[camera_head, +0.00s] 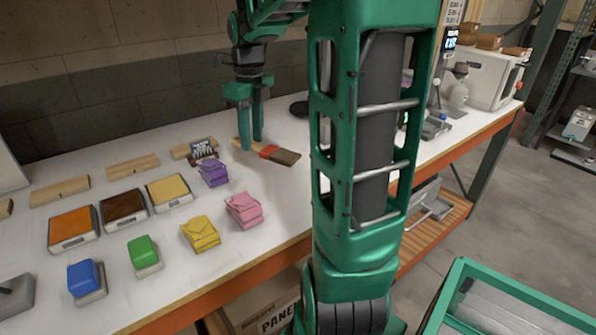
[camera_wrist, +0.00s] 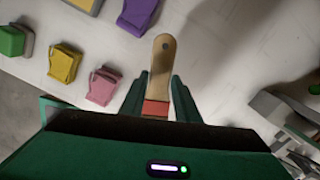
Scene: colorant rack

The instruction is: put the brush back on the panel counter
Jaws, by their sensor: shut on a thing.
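The brush (camera_head: 280,155) has a pale wooden handle, a red band and dark brown bristles. It lies level at the white panel counter (camera_head: 285,205), in the middle of the head view; I cannot tell whether it touches the top or is just above it. My gripper (camera_head: 252,143) points down and is shut on the brush handle. In the wrist view the brush (camera_wrist: 163,60) sits between the two green fingers of my gripper (camera_wrist: 160,90), handle end outward. Its bristles are hidden there behind the gripper body.
Purple (camera_head: 213,172), pink (camera_head: 243,210) and yellow (camera_head: 200,233) pouches stand left of the brush. Colored trays, green (camera_head: 144,252) and blue (camera_head: 86,278) blocks and wooden blocks lie further left. A white machine (camera_head: 492,78) stands at right. Bare counter lies in front of the brush.

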